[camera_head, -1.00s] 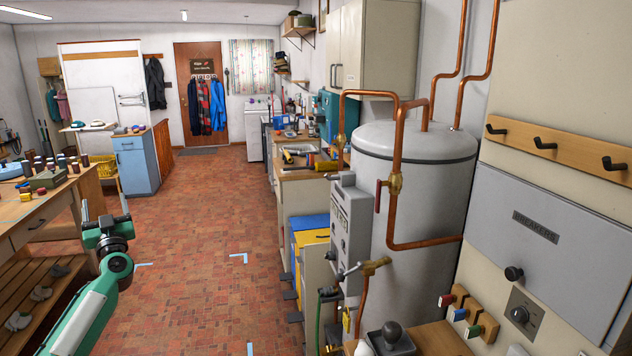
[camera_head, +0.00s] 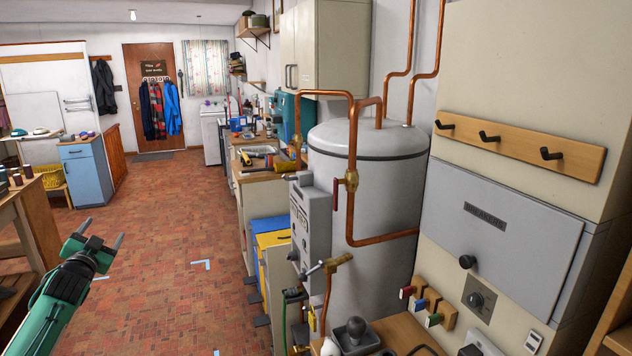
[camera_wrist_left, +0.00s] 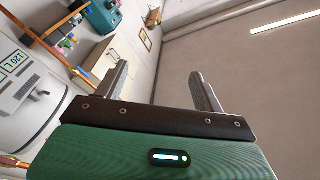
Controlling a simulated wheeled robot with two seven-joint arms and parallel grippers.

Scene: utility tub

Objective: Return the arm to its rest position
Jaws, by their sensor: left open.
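My left gripper (camera_head: 101,241) is at the left of the head view, on a green arm that comes in from the lower left. Its two grey fingers are spread apart, with nothing between them, and point up and away above the brick floor. The left wrist view shows the same open gripper (camera_wrist_left: 160,88), with part of the white wall and the grey ceiling beyond the fingers. My right arm and gripper do not show.
A wooden workbench (camera_head: 38,225) stands at the left edge, close to my left arm. The brick floor (camera_head: 170,240) between is clear.

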